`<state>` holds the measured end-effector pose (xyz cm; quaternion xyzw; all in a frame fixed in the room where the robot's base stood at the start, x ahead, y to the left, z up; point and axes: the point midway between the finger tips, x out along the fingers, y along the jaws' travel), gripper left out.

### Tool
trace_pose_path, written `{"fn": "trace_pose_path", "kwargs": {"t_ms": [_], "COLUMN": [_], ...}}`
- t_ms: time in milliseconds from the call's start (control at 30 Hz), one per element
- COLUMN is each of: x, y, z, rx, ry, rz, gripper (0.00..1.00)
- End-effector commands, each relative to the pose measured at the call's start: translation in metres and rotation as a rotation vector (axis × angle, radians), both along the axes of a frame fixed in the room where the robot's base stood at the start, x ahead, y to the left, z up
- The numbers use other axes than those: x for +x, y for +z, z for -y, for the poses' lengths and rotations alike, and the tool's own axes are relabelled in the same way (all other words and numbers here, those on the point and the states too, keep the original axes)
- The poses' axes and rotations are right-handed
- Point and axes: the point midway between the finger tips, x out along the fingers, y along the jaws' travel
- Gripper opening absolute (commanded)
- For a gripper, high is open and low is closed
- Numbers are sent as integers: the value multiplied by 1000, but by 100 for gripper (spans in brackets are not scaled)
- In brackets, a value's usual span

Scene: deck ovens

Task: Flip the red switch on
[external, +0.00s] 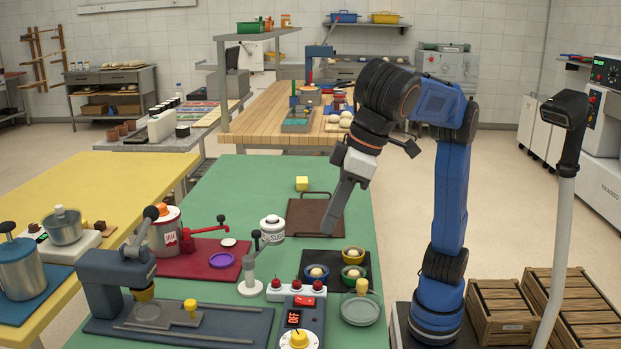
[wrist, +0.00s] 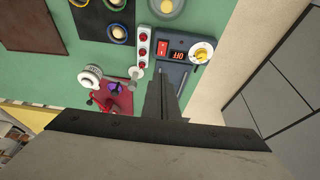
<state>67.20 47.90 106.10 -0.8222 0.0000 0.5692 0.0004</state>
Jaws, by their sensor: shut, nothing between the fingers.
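In the wrist view the switch (wrist: 162,45) is near the top centre, beside the display (wrist: 178,55) and dial (wrist: 201,52). My gripper (external: 329,226) is shut and empty, pointing down above the green table, apart from the switch and farther back than it. Its fingers (wrist: 161,82) show in the wrist view below the control box.
A white strip with three red knobs (external: 297,293) stands just behind the box. Bowls on a dark mat (external: 336,256), a sugar jar (external: 272,229), a grey-white lever stand (external: 250,287) and a green-grey dish (external: 360,309) are close by. A brown tray (external: 305,215) lies behind.

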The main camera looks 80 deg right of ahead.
Motion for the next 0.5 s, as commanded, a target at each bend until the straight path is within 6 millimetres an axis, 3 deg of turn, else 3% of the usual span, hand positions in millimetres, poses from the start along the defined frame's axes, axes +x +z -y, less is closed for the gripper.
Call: {"fn": "trace_pose_path", "kwargs": {"t_ms": [233, 500], "x": [0, 0], "y": [-25, -30], "z": [1, 0], "rx": [-2, 0], "ry": [0, 0], "rz": [-1, -1], "gripper": [0, 0]}}
